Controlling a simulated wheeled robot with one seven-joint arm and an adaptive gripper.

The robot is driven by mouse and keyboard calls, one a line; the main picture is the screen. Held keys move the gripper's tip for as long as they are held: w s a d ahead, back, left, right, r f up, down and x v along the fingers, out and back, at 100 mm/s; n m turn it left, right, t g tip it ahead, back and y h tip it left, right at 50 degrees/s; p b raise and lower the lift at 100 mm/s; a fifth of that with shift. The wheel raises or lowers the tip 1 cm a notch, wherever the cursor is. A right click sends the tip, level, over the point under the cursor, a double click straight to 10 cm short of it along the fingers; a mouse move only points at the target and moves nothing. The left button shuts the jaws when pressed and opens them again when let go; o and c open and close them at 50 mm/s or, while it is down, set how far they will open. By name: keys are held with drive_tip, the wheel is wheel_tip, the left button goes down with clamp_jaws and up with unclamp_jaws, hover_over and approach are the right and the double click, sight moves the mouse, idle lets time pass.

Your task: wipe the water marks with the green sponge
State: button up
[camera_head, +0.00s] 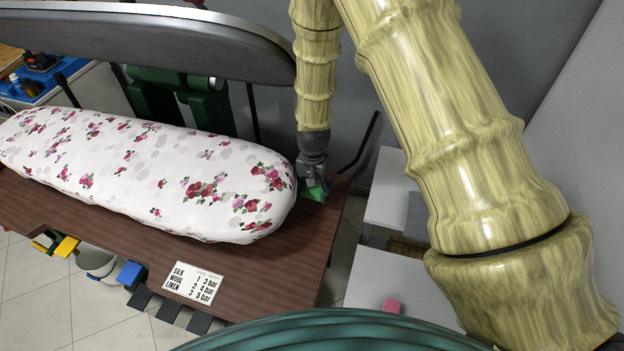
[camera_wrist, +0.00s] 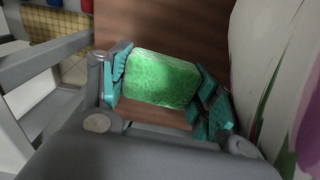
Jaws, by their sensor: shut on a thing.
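My gripper (camera_head: 314,186) points down at the right end of the brown wooden table, beside the rounded tip of the floral ironing board (camera_head: 130,160). It is shut on the green sponge (camera_head: 313,194). In the wrist view the sponge (camera_wrist: 162,79) sits between the teal fingers (camera_wrist: 160,90), over the brown tabletop. I cannot tell whether the sponge touches the table. Grey round water marks (camera_head: 228,140) show among the printed roses on the white cover. They lie to the left of my gripper.
A large grey press plate (camera_head: 150,42) hangs above the far side of the board. A pressure card (camera_head: 194,282) lies on the brown table (camera_head: 120,225) near its front edge. A pale grey shelf unit (camera_head: 385,275) stands right of the table, with a pink block (camera_head: 391,306) on it.

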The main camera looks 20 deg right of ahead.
drive_tip(key=shift+r+p, duration=0.85)
drive_tip(key=shift+r, duration=0.8)
